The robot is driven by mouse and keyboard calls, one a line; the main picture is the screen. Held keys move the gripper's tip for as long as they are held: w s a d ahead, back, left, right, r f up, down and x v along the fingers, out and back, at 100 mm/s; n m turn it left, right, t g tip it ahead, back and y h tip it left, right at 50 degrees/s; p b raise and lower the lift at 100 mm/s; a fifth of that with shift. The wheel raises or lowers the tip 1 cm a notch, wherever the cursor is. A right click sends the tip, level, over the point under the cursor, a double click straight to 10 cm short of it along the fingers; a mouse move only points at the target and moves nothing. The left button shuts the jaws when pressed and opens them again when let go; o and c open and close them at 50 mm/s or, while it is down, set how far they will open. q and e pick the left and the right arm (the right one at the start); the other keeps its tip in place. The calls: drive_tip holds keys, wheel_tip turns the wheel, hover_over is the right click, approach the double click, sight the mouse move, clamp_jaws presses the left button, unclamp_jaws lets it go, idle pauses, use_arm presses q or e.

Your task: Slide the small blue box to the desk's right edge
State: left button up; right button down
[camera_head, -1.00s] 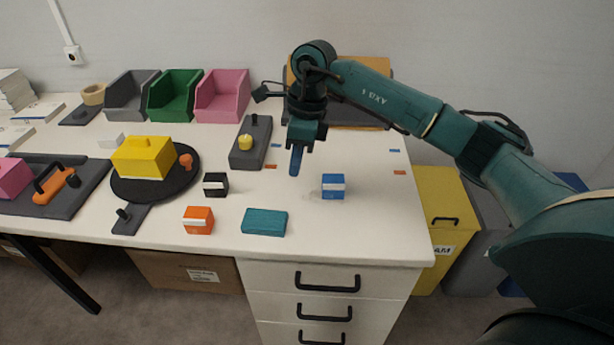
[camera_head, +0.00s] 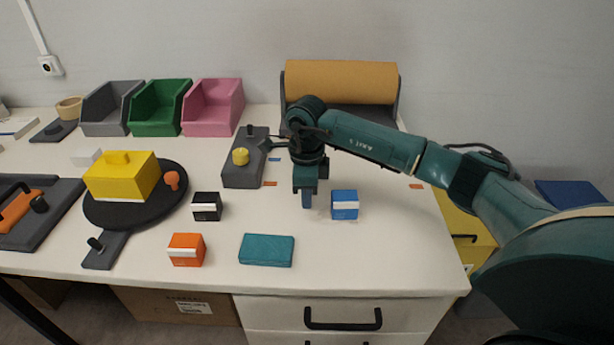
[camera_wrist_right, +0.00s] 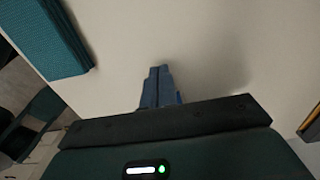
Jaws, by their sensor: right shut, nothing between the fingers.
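The small blue box (camera_head: 345,206) with a white stripe stands on the white desk (camera_head: 380,255), in from the right edge. My right gripper (camera_head: 307,200) points down just left of the box, low over the desk, with a small gap between them in the head view. Its blue fingers are shut together and empty; they also show in the right wrist view (camera_wrist_right: 160,88). I cannot tell if the fingertips touch the desk. The box does not show in the wrist view. My left gripper is not in view.
A teal block (camera_head: 266,250) lies to the front left, also in the wrist view (camera_wrist_right: 48,38). Orange (camera_head: 187,250) and black (camera_head: 207,206) boxes stand further left.

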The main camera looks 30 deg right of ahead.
drive_tip(key=shift+s+d+p, duration=0.15)
drive_tip(key=shift+s+d, duration=0.2)
drive_tip(key=shift+d, duration=0.25)
drive_tip(key=shift+s+d+p, duration=0.15)
drive_tip(key=shift+s+d, duration=0.2)
drive_tip(key=shift+d, duration=0.2)
drive_tip(key=shift+s+d, duration=0.25)
drive_tip(key=shift+d, duration=0.05)
drive_tip(key=shift+s+d, duration=0.1)
drive_tip(key=shift+d, duration=0.1)
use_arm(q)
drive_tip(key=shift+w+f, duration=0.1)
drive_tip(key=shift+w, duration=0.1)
